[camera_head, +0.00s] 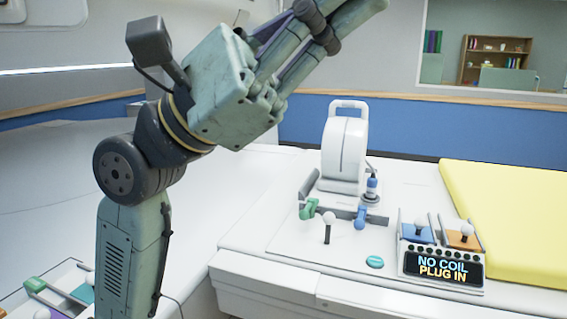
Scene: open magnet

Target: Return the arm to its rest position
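My arm rises from the lower left, bends at a dark round joint, and reaches up and right across the picture. My gripper (325,30) is at the top centre, raised above the white table and pointing up and to the right. Its long green fingers have dark joints and partly leave the top edge of the picture. I cannot tell how far apart the fingertips are, and I see no object between them. The gripper is apart from everything on the table.
A white upright coil (345,150) with a handle stands on the white table (270,235). Near it are a green connector (308,208), a blue one (361,217) and a white-knobbed lever (328,222). A display (442,269) reads "NO COIL PLUG IN". A yellow pad (510,220) lies right.

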